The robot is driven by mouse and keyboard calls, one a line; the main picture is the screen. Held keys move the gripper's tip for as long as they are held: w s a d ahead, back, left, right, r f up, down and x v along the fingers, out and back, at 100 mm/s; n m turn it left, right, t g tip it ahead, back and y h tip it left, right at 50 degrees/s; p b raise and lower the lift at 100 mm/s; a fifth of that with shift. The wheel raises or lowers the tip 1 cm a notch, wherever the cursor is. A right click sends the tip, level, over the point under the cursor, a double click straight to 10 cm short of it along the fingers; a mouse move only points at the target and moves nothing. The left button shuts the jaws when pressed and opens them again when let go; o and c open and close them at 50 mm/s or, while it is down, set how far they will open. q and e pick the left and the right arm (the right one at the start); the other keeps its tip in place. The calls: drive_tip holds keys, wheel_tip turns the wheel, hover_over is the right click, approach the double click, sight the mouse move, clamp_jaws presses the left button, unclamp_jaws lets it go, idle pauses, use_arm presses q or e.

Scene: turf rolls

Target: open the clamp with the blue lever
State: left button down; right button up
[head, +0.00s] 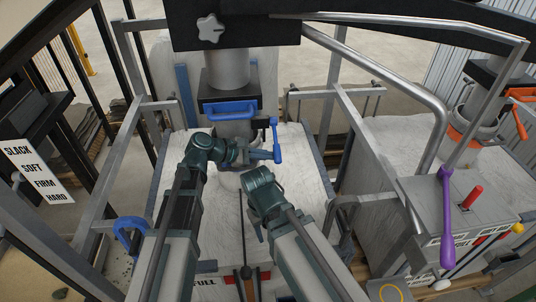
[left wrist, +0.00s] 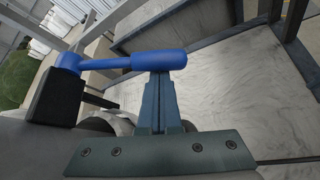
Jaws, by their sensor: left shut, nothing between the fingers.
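The blue lever (head: 277,143) hangs down at the right side of the clamp (head: 235,127), which sits round the grey spout above a white bag. In the left wrist view the lever (left wrist: 158,60) runs out sideways from a black block. My left gripper (head: 240,156) is just left of the lever in the head view. Its fingers (left wrist: 160,82) are shut with nothing between them, and their tips are at the lever's grip end. I cannot tell whether they touch it. My right arm ends below the clamp; its fingers do not show.
Grey frame posts stand on both sides of the bag (head: 300,165). On the right are a purple lever (head: 446,210), a red knob (head: 472,196) and another spout with an orange clamp (head: 463,137).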

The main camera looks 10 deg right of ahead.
use_arm(q)
drive_tip(key=shift+s+r+p, duration=0.15)
drive_tip(key=shift+r+p, duration=0.15)
use_arm(e)
drive_tip(key=shift+r, duration=0.4)
use_arm(q)
drive_tip(key=shift+n+g, duration=0.3)
drive_tip(key=shift+s+r+p, duration=0.25)
drive_tip(key=shift+r+p, duration=0.45)
drive_tip(key=shift+s+r+p, duration=0.3)
drive_tip(key=shift+r+p, duration=0.35)
drive_tip(key=shift+p, duration=0.1)
drive_tip(key=shift+s+r+p, duration=0.25)
drive_tip(key=shift+r+p, duration=0.45)
use_arm(e)
drive_tip(key=shift+r, duration=2.15)
use_arm(q)
drive_tip(key=shift+r, duration=0.15)
use_arm(e)
drive_tip(key=shift+r, duration=0.1)
